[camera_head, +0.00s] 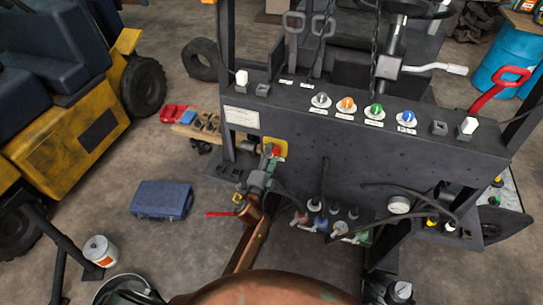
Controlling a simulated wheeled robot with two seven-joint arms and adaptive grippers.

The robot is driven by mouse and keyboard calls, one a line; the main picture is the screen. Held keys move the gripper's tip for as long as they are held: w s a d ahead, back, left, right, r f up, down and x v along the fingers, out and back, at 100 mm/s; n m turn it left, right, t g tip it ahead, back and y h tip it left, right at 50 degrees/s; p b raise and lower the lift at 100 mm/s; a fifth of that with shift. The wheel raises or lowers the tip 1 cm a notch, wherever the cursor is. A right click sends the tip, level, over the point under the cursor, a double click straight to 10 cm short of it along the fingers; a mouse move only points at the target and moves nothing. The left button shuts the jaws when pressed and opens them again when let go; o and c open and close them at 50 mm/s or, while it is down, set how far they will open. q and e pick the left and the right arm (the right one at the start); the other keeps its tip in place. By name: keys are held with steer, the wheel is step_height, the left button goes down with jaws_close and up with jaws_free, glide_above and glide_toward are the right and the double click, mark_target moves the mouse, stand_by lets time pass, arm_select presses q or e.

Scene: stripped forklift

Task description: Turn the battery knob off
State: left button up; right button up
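The red battery knob (275,150) sits on a yellow plate (283,143) at the left part of the dark forklift panel. My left gripper (268,160) is right in front of the knob, with its fingertips at or just below it. The fingers partly cover the knob and plate. I cannot tell whether they touch the knob, or whether the gripper is open or shut. My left arm comes up from the bottom middle.
Grey, orange (347,105), green and blue round knobs line the panel's top. A gauge (399,205), hoses and coloured fittings (319,222) are lower right. A blue case (161,199) and white bucket (101,251) stand on the floor at left, near a yellow forklift (90,125).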

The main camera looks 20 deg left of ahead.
arm_select(q)
steer(key=s, duration=1.2)
steer(key=shift+a, duration=0.15)
